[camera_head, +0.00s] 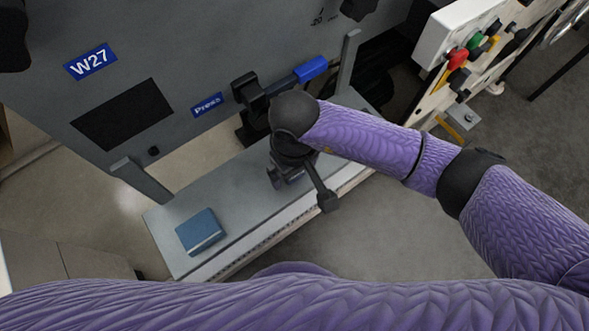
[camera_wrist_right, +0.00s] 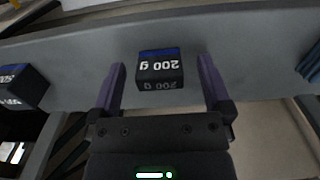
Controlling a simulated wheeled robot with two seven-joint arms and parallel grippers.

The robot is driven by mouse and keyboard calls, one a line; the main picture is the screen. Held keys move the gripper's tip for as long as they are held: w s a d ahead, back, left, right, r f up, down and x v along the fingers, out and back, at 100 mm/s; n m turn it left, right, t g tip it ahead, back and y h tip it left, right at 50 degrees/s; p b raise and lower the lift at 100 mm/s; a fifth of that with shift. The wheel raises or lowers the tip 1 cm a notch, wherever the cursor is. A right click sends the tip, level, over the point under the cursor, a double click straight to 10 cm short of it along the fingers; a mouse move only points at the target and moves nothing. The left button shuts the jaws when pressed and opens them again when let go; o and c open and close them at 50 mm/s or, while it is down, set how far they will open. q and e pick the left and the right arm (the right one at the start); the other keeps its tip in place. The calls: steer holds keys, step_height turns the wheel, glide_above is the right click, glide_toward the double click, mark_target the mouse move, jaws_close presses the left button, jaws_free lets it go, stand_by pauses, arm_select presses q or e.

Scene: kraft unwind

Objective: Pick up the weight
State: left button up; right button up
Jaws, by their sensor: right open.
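The weight is a small black block (camera_wrist_right: 160,72) with a blue band and a white "200 g" label, upside down in the right wrist view. It rests on a grey shelf (camera_wrist_right: 255,40). My right gripper (camera_wrist_right: 161,82) is open, with one finger to each side of the block and gaps on both sides. In the head view the right gripper (camera_head: 298,184) hangs over the shelf (camera_head: 235,185), and my wrist and arm hide much of what is beneath it; I cannot make out the weight clearly there. My left gripper is out of view.
A blue box-like item (camera_head: 201,231) lies on the shelf's left end. A second labelled black block (camera_wrist_right: 22,86) sits left in the wrist view. A grey panel (camera_head: 150,60) rises behind, with a blue-ended lever (camera_head: 310,68). A button box (camera_head: 460,45) stands at right.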

jaws_close()
stand_by(0.4)
